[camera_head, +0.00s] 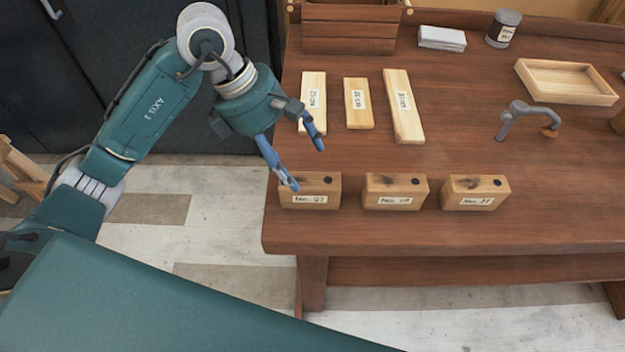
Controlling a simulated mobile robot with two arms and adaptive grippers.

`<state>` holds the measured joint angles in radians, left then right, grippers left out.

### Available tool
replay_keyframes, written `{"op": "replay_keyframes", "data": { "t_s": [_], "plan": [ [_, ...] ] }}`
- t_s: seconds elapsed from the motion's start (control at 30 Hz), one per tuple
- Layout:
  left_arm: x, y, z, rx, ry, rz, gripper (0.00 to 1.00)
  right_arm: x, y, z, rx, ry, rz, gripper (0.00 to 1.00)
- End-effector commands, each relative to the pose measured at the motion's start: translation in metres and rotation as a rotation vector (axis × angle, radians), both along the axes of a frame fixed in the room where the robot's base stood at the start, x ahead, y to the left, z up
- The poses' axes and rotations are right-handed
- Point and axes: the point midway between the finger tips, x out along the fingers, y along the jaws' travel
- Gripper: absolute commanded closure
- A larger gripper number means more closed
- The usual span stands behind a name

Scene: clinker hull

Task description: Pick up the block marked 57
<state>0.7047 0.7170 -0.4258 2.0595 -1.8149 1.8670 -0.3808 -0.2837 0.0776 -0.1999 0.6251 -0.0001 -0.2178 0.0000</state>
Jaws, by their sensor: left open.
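Three wooden blocks stand in a row along the table's front edge, each with a white label and a dark round spot on top. The left block (310,191) has a label that seems to end in 7; its first digit is hard to read. The middle block (395,191) and the right block (475,192) have labels too small to read surely. My left gripper (307,168) is open and empty at the left block, its lower fingertip overlapping the block's top left in view. I cannot tell whether it touches. My right gripper is not in view.
Three labelled pale boards (404,107) lie behind the blocks on the table (450,145). A wooden box (349,28), a grey stack (442,38), a dark tin (503,28), a shallow tray (567,82) and a clamp-like tool (522,115) stand farther back and right.

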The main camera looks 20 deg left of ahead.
Motion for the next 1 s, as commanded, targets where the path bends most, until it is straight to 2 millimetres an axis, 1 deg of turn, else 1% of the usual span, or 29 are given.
{"op": "replay_keyframes", "data": {
  "t_s": [0.03,0.1,0.2,0.3,0.4,0.5,0.63,0.73,0.9,0.93,0.97,1.0],
  "plan": [
    [0.000,-0.004,-0.007,-0.003,0.005,-0.002,0.27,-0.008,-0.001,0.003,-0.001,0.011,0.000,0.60],
    [0.001,-0.008,-0.016,-0.002,0.004,0.000,0.27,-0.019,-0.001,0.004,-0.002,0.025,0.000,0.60],
    [0.003,-0.011,-0.025,-0.002,0.001,-0.001,0.27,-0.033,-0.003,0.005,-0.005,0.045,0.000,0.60],
    [0.004,-0.013,-0.030,-0.003,0.002,0.000,0.27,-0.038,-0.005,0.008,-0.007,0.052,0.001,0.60],
    [0.004,-0.019,-0.040,-0.004,0.006,-0.002,0.27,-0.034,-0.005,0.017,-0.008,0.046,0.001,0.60],
    [0.007,-0.025,-0.054,-0.004,0.006,-0.001,0.27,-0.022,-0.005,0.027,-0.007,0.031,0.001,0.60],
    [0.009,-0.030,-0.070,-0.003,0.002,0.000,0.27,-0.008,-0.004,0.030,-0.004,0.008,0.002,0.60],
    [0.010,-0.031,-0.075,-0.002,-0.001,0.000,0.27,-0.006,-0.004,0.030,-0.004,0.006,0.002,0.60],
    [0.011,-0.031,-0.076,-0.002,-0.002,-0.001,0.27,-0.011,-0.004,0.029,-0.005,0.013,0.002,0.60],
    [0.011,-0.031,-0.076,-0.002,-0.002,-0.001,0.29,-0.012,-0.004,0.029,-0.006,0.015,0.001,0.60],
    [0.011,-0.031,-0.076,-0.002,-0.002,-0.001,0.35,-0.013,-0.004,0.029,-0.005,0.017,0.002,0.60],
    [0.011,-0.031,-0.076,-0.002,-0.002,-0.001,0.43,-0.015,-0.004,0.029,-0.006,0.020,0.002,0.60]
  ]
}}
